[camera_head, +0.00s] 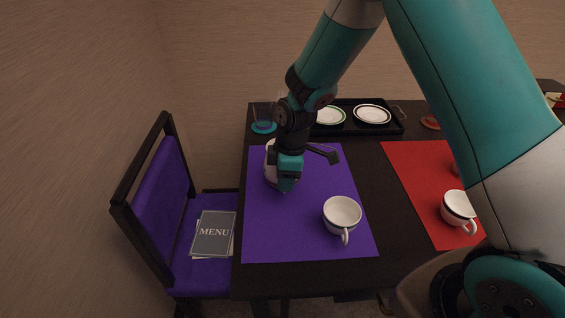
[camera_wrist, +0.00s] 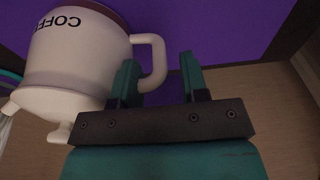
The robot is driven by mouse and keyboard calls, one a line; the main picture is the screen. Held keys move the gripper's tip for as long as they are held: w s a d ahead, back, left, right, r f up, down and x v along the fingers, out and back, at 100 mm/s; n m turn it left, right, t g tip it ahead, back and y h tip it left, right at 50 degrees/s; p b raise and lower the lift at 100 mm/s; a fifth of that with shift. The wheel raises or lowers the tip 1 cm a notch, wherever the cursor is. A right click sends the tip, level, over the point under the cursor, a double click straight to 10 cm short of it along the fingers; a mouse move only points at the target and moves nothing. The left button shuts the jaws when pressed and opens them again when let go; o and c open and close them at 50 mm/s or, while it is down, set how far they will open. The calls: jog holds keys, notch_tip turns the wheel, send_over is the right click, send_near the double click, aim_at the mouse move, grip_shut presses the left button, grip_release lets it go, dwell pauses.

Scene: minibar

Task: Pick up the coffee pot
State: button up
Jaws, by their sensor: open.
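The coffee pot (camera_wrist: 75,65) is white with the dark letters "COFFE" showing, and its handle (camera_wrist: 157,62) points toward my gripper in the wrist view. In the head view the pot (camera_head: 269,165) stands on the purple mat (camera_head: 300,235), mostly hidden behind my gripper (camera_head: 288,185). My gripper also shows in the wrist view (camera_wrist: 160,78). Its two fingers are apart, and the handle's lower end reaches between them, near the left finger. I cannot tell whether a finger touches it.
A white cup (camera_head: 342,212) stands on the purple mat, right of my gripper. A black tray (camera_head: 385,128) with plates lies behind. A glass on a blue coaster (camera_head: 264,127) is at back left. A red mat (camera_head: 415,190) with another cup (camera_head: 457,206) is right. A purple chair (camera_head: 160,195) holds a menu (camera_head: 213,232).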

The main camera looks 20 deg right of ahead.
jog(key=shift+f, duration=0.45)
jog(key=shift+c, duration=0.3)
grip_shut()
dwell(0.9)
